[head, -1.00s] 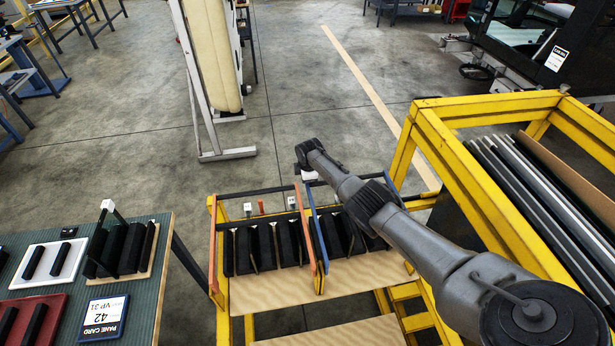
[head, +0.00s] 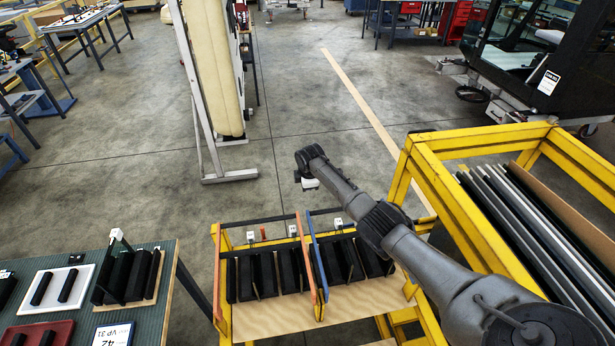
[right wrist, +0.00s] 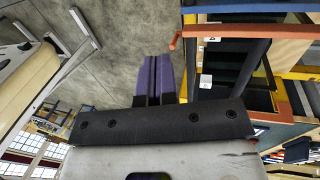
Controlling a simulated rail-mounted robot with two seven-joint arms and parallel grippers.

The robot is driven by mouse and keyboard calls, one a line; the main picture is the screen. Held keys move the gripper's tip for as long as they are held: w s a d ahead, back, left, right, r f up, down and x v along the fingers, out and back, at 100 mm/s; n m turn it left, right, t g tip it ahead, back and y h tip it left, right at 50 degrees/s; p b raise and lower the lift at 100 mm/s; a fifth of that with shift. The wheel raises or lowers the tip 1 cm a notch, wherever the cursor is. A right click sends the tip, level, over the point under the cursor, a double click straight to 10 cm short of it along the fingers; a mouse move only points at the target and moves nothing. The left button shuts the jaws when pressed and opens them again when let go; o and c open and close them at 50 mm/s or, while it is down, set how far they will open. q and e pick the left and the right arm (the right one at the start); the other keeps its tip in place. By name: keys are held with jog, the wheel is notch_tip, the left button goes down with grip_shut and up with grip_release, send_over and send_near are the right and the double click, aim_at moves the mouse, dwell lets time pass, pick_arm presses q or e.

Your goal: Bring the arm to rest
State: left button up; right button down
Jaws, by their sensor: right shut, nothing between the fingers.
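My right arm (head: 385,228) reaches in from the lower right over the yellow trolley (head: 224,300). Its wrist is bent beyond the trolley's back rail, above open floor. The right gripper (right wrist: 154,60) shows in the right wrist view, with its two purple fingers together and nothing between them. In the head view only a small part of the hand shows under the wrist. The gripper is apart from the trolley, whose orange-tipped rail is to its right in the wrist view. My left arm is not in view.
The trolley holds several black blocks (head: 268,275) between orange and blue dividers. A yellow rack (head: 480,140) with long panels stands right, close to the arm. A green-topped bench (head: 150,320) stands left. A cream panel on a stand (head: 215,70) is behind. The floor between is clear.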

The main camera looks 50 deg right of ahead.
jog(key=shift+w+d+v, duration=0.1)
jog(key=shift+v, duration=0.55)
jog(key=shift+w+d+v, duration=0.1)
jog(key=shift+w+v, duration=0.05)
jog(key=shift+v, duration=0.5)
jog(key=shift+r, duration=0.1)
